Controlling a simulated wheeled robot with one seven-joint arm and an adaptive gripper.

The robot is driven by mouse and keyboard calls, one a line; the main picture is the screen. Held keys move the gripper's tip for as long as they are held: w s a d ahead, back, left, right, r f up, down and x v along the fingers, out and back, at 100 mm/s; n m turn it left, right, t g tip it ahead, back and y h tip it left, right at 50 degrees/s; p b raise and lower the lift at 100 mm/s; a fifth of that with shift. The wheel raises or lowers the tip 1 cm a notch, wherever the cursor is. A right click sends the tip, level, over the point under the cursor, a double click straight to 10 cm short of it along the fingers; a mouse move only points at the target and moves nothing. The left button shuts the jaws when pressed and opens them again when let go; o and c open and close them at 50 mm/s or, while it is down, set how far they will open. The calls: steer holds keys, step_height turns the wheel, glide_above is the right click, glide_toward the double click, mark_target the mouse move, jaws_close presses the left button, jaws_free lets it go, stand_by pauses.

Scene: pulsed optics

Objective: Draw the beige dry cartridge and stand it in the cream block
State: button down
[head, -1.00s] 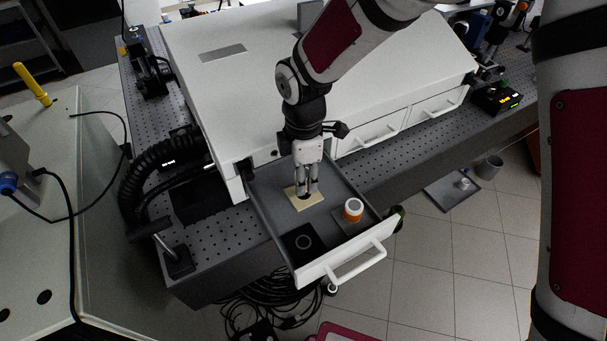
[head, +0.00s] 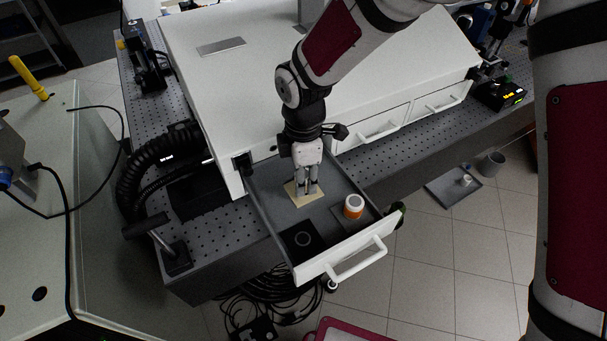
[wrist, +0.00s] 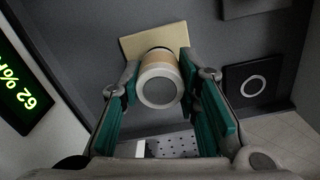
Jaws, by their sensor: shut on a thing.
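The beige cartridge (wrist: 161,79), a short cylinder with a pale grey round end and a beige band, is between my gripper's fingertips in the wrist view. My gripper (head: 307,190) is shut on it and points down into the open drawer. The cream block (wrist: 140,40) is a flat square plate on the drawer floor, directly beyond the cartridge. It also shows in the head view (head: 291,190) under my fingers. The cartridge's far end meets or overlaps the block; I cannot tell how deep it sits. In the head view my fingers largely hide the cartridge.
The open drawer (head: 335,262) also holds an orange jar with a white lid (head: 353,206) and a black square with a ring (head: 302,239). A lit display (wrist: 22,90) stands close at left in the wrist view. A grey tray (head: 452,188) lies on the floor.

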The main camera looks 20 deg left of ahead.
steer(key=shift+f, duration=0.1)
steer(key=shift+f, duration=0.4)
steer(key=c, duration=1.1)
jaws_free()
steer(key=shift+r, duration=0.1)
step_height(320, 180, up, 11)
steer(key=shift+r, duration=0.2)
step_height(320, 180, up, 5)
steer(key=shift+f+p, duration=0.2)
steer(key=shift+p, duration=0.4)
